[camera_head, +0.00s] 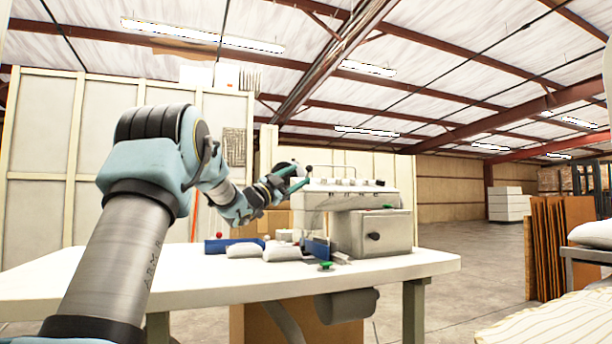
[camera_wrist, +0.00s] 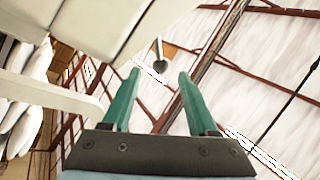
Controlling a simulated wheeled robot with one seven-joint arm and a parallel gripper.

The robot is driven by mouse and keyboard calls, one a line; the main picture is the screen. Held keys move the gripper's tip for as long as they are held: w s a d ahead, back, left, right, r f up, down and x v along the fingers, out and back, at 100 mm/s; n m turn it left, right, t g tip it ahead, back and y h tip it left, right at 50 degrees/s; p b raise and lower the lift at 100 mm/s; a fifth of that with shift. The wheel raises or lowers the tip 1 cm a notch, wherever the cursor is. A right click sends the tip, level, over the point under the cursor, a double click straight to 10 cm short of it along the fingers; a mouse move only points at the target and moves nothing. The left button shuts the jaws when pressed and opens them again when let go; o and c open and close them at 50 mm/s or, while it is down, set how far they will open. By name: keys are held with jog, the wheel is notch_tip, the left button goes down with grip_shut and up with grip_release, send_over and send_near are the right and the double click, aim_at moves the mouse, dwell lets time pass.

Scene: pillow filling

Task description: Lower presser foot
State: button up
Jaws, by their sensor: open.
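The sewing machine (camera_head: 350,205), a pale boxy body with a grey block below, stands on the white table. A small dark knob (camera_head: 308,168) on a stem shows at its upper left; in the wrist view a dark rounded knob (camera_wrist: 160,62) on a thin stem appears between and just beyond my fingertips. I cannot tell for sure that it is the presser foot lever. My gripper (camera_head: 300,178) is at the machine's upper left, its teal fingers apart and empty. In the wrist view the open gripper (camera_wrist: 160,74) shows both fingers. The presser foot itself is not clearly visible.
White pillows (camera_head: 282,252) lie on the table (camera_head: 400,266) left of the machine, near a blue piece (camera_head: 318,248). A green knob (camera_head: 326,266) is at the front and a red knob (camera_head: 219,235) at the left. The table's right end is clear.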

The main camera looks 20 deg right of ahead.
jog(key=shift+v, duration=2.35)
